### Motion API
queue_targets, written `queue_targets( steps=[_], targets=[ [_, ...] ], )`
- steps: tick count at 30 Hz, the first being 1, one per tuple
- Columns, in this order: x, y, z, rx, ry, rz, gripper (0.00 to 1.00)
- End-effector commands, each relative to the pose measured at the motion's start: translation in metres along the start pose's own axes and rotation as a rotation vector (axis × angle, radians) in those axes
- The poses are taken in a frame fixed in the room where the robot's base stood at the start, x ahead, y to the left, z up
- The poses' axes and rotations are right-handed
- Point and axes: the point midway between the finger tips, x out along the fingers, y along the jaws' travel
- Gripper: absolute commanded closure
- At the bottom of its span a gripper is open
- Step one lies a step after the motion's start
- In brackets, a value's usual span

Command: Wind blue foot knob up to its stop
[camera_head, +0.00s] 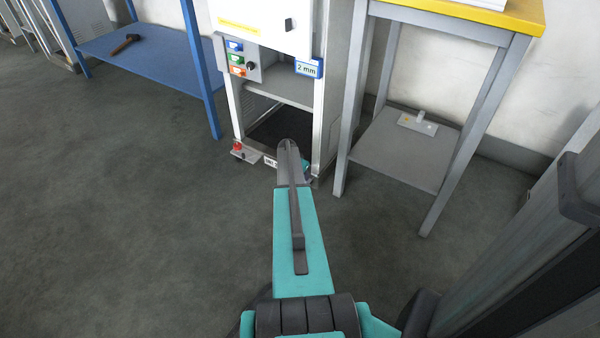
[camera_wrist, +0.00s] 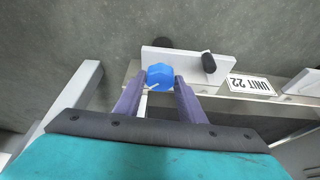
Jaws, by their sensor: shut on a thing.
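The blue foot knob (camera_wrist: 160,77) shows in the wrist view as a faceted blue knob on a pale foot plate (camera_wrist: 190,62). My gripper (camera_wrist: 161,82) has its two purple-grey fingers on either side of the knob and is shut on it. A short light mark shows on the near side of the knob. In the head view my arm reaches down to the base of the dispenser frame (camera_head: 329,95) and hides the knob and my fingers.
A black handle (camera_wrist: 208,63) stands beside the knob, near the "UNIT 22" label (camera_wrist: 250,84). A red knob (camera_head: 238,147) sits at the frame's left foot. A yellow-topped table (camera_head: 480,12) stands close on the right, a blue bench (camera_head: 150,60) on the left. Floor in front is clear.

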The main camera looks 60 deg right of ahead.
Motion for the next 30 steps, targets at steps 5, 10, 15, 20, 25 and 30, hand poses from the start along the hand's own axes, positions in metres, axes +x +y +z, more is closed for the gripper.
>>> queue_targets(
  steps=[5,10,15,20,25,30],
  targets=[
    [-0.0022,0.0035,-0.0034,-0.108,0.003,-0.043,0.86],
    [-0.0015,0.0038,-0.0035,-0.207,0.003,-0.085,0.86],
    [-0.0014,0.0043,-0.0048,-0.301,0.005,-0.124,0.86],
    [-0.0007,0.0051,-0.0054,-0.387,0.006,-0.16,0.86],
    [-0.0002,0.0054,-0.0056,-0.478,0.006,-0.198,0.86],
    [0.0003,0.0059,-0.0071,-0.566,0.008,-0.234,0.86]
  ],
)
